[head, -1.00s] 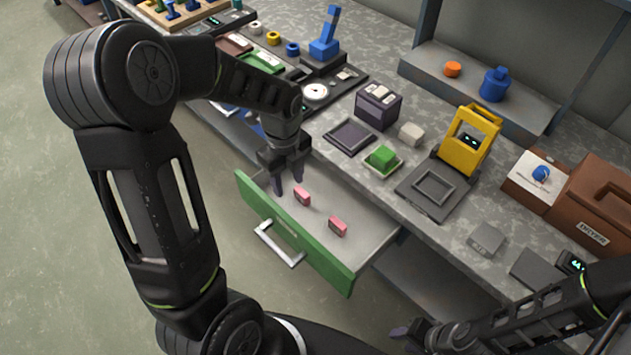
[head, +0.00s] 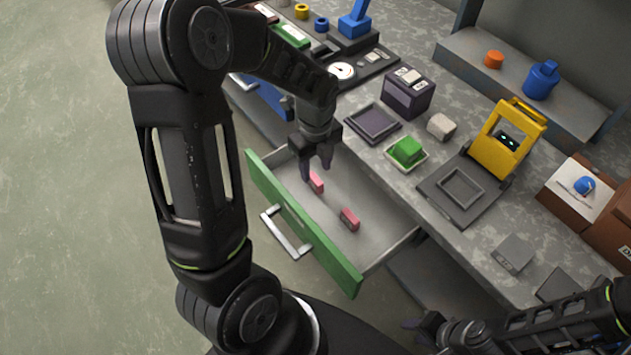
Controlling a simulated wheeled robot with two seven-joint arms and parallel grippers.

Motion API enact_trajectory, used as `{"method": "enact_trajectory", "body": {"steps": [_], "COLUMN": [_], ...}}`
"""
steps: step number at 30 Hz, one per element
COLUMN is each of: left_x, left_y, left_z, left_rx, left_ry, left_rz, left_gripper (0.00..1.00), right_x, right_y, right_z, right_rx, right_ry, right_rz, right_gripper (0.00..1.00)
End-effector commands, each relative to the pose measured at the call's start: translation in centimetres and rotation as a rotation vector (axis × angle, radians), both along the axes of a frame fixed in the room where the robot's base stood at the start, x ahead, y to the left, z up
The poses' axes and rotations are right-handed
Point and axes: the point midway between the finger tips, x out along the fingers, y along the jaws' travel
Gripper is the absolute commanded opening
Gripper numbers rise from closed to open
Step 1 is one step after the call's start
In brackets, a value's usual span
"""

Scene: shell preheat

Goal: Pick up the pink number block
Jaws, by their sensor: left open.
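Two pink blocks lie in the open green-fronted drawer (head: 303,229). One pink block (head: 317,183) is near the drawer's left end, and the other pink block (head: 350,219) is nearer its middle. Any numbers on them are too small to read. My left gripper (head: 317,172) points down over the drawer, open, with its fingertips at the left pink block. I cannot tell whether the fingers touch it or straddle it. My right gripper (head: 415,335) is low at the bottom, away from the drawer; its jaws are too unclear to read.
The workbench above the drawer holds a dark tray (head: 372,123), a purple box (head: 408,94), a green block (head: 405,150) in a dish, a white block (head: 441,126) and a yellow stand (head: 505,140). The drawer's right part is clear.

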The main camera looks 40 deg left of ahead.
Motion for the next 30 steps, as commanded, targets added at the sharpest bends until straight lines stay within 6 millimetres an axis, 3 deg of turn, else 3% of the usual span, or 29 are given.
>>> {"method": "enact_trajectory", "body": {"steps": [11,22,30], "left_x": [0.0,0.2,0.3], "left_y": [0.0,0.3,0.4], "left_z": [-0.7,-5.2,-5.7], "left_rx": [0.000,0.000,0.000], "left_ry": [0.000,0.002,-0.001], "left_rz": [0.000,0.000,0.000], "left_gripper": [0.44,0.44,0.44], "right_x": [0.0,0.0,0.0], "right_y": [0.0,0.0,0.0], "right_z": [0.0,0.0,0.0], "right_rx": [0.000,0.000,0.000], "right_ry": [0.000,0.000,0.000], "right_rz": [0.000,0.000,0.000], "right_gripper": [0.36,0.36,0.36]}}
